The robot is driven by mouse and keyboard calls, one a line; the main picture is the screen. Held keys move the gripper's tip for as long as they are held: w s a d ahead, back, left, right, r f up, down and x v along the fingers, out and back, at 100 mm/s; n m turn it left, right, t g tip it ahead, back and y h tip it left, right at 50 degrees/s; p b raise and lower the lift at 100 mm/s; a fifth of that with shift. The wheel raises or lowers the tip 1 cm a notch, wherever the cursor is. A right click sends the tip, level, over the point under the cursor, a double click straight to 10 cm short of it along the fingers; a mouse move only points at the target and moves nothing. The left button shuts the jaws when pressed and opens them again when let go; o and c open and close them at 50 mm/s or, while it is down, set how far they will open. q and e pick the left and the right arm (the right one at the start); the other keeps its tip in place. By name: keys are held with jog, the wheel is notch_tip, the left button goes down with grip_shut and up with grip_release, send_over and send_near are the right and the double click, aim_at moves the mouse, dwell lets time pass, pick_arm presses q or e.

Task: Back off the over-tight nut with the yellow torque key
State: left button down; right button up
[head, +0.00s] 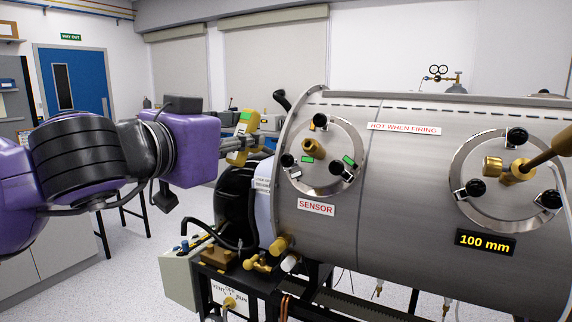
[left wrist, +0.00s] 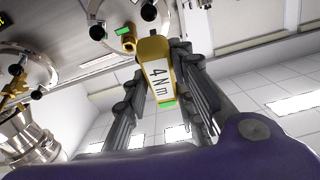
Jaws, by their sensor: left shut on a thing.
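The yellow torque key (head: 241,137) is held in my left gripper (head: 236,150), left of the steel chamber and apart from the sensor port in the head view. In the left wrist view, the key (left wrist: 154,52) reads "4 Nm" and sits between the fingers of my left gripper (left wrist: 163,75). The sensor port flange (head: 339,133) carries black knobs, including a top one (head: 320,120), a left one (head: 287,160) and a lower one (head: 335,168), with green tags nearby. Which nut is over-tight I cannot tell. My right gripper is out of view.
The chamber (head: 400,210) fills the right side, with a second flange (head: 461,150) and a brass rod (head: 545,151) sticking out. A black handle (head: 282,100) juts from its upper left edge. Hoses and brass fittings (head: 262,262) crowd below.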

pick_arm(q)
jog(key=shift+d+r+m, duration=0.1)
jog(key=shift+m, duration=0.2)
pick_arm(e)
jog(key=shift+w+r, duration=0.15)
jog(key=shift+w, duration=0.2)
pick_arm(q)
jog(key=shift+h, duration=0.3)
jog(key=n+y, duration=0.1)
jog(key=n, duration=0.3)
jog(key=shift+d+r+t+y, duration=0.1)
jog(key=shift+t+y, duration=0.3)
jog(key=n, duration=0.2)
jog(key=n+y+p, duration=0.1)
jog(key=shift+r+n+y, duration=0.15)
jog(key=shift+n+y, duration=0.15)
jog(key=shift+n, duration=0.1)
jog(key=shift+n+y+p, duration=0.3)
jog(key=shift+n+p, duration=0.2)
jog(key=shift+n, duration=0.3)
jog(key=shift+f, duration=0.2)
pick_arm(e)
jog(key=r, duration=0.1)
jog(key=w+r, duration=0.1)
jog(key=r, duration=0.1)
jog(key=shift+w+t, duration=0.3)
